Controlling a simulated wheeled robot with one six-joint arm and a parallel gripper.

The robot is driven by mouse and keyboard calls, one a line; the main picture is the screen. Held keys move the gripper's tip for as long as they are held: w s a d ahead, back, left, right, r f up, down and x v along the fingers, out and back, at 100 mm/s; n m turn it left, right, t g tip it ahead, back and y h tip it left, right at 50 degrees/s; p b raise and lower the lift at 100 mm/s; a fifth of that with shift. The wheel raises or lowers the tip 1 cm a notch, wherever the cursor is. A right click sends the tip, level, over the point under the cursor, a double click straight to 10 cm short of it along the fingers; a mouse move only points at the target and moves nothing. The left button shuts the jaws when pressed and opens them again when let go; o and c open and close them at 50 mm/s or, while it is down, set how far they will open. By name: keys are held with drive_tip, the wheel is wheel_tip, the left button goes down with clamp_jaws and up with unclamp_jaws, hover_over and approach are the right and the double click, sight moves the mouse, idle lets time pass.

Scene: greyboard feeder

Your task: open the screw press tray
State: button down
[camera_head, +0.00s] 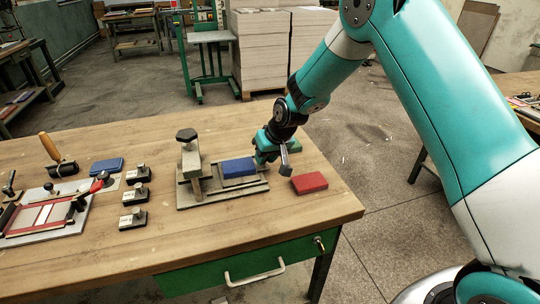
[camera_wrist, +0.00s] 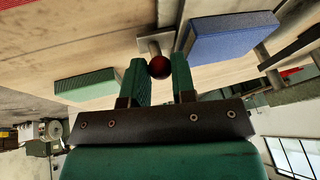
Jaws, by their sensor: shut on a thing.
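The screw press (camera_head: 191,165) stands on the wooden bench with a dark knob on top. Its grey tray (camera_head: 250,187) sticks out to the right of the press frame, with a blue block (camera_head: 238,168) on it. The blue block also shows in the wrist view (camera_wrist: 232,36). My gripper (camera_head: 276,158) is at the tray's right end. In the wrist view my gripper (camera_wrist: 160,78) has its green fingers shut on a dark red round knob (camera_wrist: 159,67), which sits at the end of a grey bracket by the tray. In the head view the fingers hide the knob.
A red block (camera_head: 309,183) lies just right of the tray, near my gripper. A green block (camera_wrist: 86,86) lies close by in the wrist view. Small clamps (camera_head: 133,218), a blue pad (camera_head: 106,166) and a red-handled fixture (camera_head: 45,217) stand at left. The bench front is clear.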

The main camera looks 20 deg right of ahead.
drive_tip(key=c, duration=1.2)
unclamp_jaws()
drive_tip(key=shift+d+r, duration=0.1)
drive_tip(key=shift+r, duration=0.05)
drive_tip(key=b+v, duration=0.1)
drive_tip(key=v, duration=1.6)
drive_tip(key=shift+s, duration=0.1)
